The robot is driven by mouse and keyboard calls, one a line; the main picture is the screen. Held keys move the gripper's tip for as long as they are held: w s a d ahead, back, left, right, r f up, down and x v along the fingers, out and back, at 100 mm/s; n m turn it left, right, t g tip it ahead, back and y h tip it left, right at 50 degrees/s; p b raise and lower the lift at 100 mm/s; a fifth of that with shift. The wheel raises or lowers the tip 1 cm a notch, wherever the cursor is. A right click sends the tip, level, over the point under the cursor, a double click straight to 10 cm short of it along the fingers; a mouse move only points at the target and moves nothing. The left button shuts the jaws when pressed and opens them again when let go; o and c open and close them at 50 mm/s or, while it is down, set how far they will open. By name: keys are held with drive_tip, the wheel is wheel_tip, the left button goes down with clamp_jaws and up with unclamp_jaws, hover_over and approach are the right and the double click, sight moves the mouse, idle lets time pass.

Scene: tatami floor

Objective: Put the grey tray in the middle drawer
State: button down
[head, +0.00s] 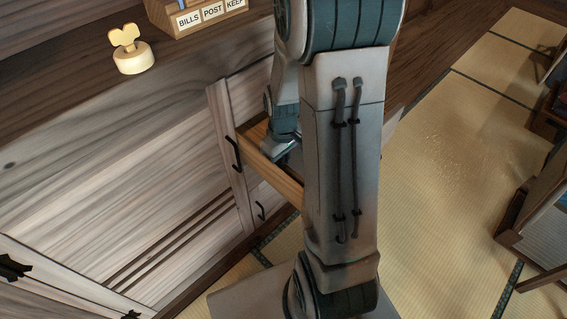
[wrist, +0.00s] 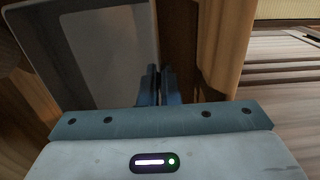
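The grey tray (wrist: 110,45) fills the upper left of the wrist view, with its hollow side showing. My gripper (wrist: 158,72) has its two fingers close together at the tray's right edge, and they look closed on its wall. In the head view, my gripper (head: 280,148) is low over an open wooden drawer (head: 272,168), mostly hidden behind my arm. The tray cannot be made out clearly there. The drawer's brown wood (wrist: 226,45) shows right of the fingers in the wrist view. Whether the tray rests on the drawer's bottom cannot be told, nor which level the drawer is.
The pale wooden cabinet (head: 110,130) has black handles (head: 237,153). On its top stand a cream wind-up key ornament (head: 131,52) and a letter holder (head: 205,15) labelled BILLS, POST, KEEP. Tatami floor (head: 460,150) lies open at right, with dark wooden furniture (head: 535,215) at the far right.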

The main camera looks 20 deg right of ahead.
drive_tip(key=shift+f, duration=0.55)
drive_tip(key=shift+s+f+b, duration=0.15)
drive_tip(key=shift+f+b, duration=0.35)
drive_tip(key=shift+f, duration=0.1)
drive_tip(key=c, duration=1.6)
unclamp_jaws()
drive_tip(key=shift+s+f, duration=0.15)
drive_tip(key=shift+c, duration=0.2)
wheel_tip(320, 180, up, 13)
drive_tip(key=p, duration=0.5)
drive_tip(key=s+a+r+m, duration=0.2)
drive_tip(key=s+a+r, duration=0.1)
drive_tip(key=s+r, duration=0.1)
drive_tip(key=s+a+r+m+t, duration=0.1)
drive_tip(key=s+a+r+m, duration=0.1)
drive_tip(key=s, duration=0.4)
drive_tip(key=shift+s+a+r, duration=0.4)
drive_tip(key=shift+a+r, duration=0.4)
drive_tip(key=shift+r, duration=0.15)
